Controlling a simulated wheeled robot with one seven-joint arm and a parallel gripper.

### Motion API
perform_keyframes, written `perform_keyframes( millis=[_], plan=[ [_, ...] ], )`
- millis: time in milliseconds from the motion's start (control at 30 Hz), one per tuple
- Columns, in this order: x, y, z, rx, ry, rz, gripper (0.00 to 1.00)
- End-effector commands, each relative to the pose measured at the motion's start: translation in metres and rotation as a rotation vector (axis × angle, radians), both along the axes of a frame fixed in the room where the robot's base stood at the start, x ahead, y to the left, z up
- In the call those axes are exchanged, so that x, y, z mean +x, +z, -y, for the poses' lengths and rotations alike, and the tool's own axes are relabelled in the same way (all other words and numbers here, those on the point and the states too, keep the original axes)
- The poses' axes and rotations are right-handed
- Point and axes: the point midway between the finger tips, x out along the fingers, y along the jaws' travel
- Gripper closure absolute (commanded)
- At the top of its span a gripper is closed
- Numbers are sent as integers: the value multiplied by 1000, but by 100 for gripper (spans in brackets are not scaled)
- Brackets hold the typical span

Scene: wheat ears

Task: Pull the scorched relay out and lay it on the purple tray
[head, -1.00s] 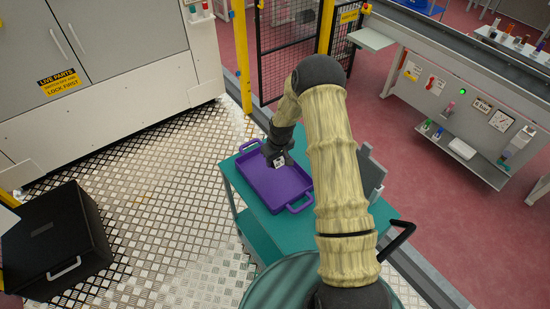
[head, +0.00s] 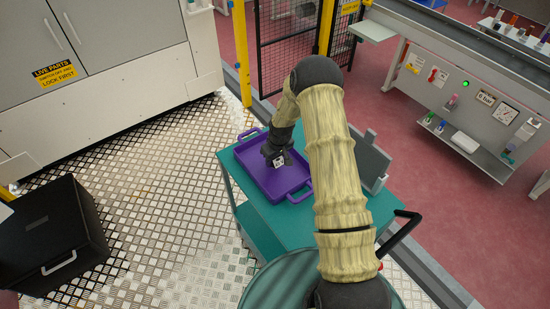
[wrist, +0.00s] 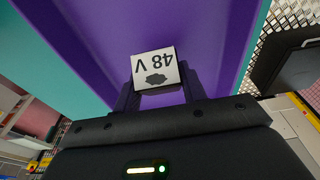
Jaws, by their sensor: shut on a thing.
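The purple tray (head: 262,179) lies on a teal cart (head: 250,208) in the middle of the head view. My gripper (head: 277,161) is over the tray, shut on the relay. The relay (head: 279,162) shows a small pale face there. In the wrist view the relay (wrist: 155,67) has a white face marked 48 V with a dark scorch-like blotch, and it sits between the fingers of my gripper (wrist: 158,92). The purple tray (wrist: 218,30) fills the view behind it. I cannot tell whether the relay touches the tray floor.
A grey upright panel (head: 369,161) stands at the cart's right side. A black case (head: 50,235) is on the plate floor at left. A grey cabinet (head: 110,55) with a live-parts sign and a yellow post (head: 241,55) stand behind. A conveyor bench (head: 465,100) is at right.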

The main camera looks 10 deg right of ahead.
Motion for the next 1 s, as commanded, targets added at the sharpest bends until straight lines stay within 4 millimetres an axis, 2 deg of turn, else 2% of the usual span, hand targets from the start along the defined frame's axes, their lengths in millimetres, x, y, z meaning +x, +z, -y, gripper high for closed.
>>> perform_keyframes(
  millis=[167, 200, 300, 700, 867, 1000],
  plan=[
    [0, 1, 0, 0, 0, 0, 100],
    [0, 1, 0, 0, 0, 0, 53],
    [0, 1, 0, 0, 0, 0, 33],
    [0, 4, 0, 0, 0, 1, 33],
    [-2, 17, 1, 0, 0, 3, 33],
    [-5, 36, 2, 1, 0, 4, 33]
  ],
)
